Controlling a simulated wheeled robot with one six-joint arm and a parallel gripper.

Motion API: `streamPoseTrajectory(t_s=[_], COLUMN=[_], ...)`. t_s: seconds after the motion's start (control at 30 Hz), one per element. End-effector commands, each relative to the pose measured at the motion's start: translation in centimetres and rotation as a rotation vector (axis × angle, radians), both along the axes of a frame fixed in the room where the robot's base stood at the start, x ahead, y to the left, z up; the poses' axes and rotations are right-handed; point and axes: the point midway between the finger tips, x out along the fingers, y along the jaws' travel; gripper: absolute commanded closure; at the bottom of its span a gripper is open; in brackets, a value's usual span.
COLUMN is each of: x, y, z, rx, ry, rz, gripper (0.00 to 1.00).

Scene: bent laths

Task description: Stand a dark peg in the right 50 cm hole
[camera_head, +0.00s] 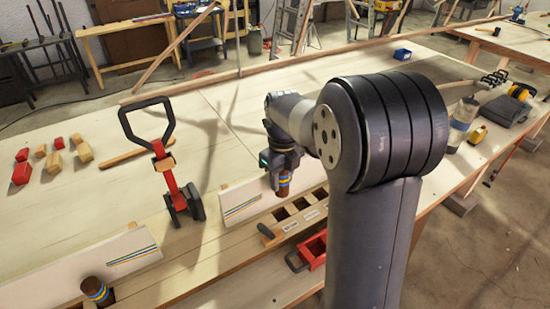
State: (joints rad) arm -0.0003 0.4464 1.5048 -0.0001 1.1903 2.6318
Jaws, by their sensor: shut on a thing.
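My gripper (281,165) is shut on a dark brown peg (284,186) with blue and yellow bands. The peg hangs roughly upright in front of a pale board with coloured stripes (236,208), above the bench. Whether its lower end touches anything I cannot tell. A similar banded dark peg (96,289) stands at the lower left, in front of another striped board (125,262); its foot appears to be in a dark hole. The hole under the held peg is not clearly visible.
A red clamp-like tool with a black handle (168,180) stands left of my gripper. Small red and tan blocks (83,152) lie far left. The back of the bench (330,85) is mostly clear.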

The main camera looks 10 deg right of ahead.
Motion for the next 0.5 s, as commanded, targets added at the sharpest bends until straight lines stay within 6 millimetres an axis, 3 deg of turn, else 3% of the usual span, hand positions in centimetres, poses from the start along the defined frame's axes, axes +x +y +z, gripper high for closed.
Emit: streamPoseTrajectory(t_s=[0.27, 0.5], x=[0.0, 0.0], y=[0.0, 0.0], z=[-0.8, -2.8], rx=[0.0, 0.0], ry=[0.0, 0.001], rz=[0.001, 0.001], gripper=[0.89, 0.89])
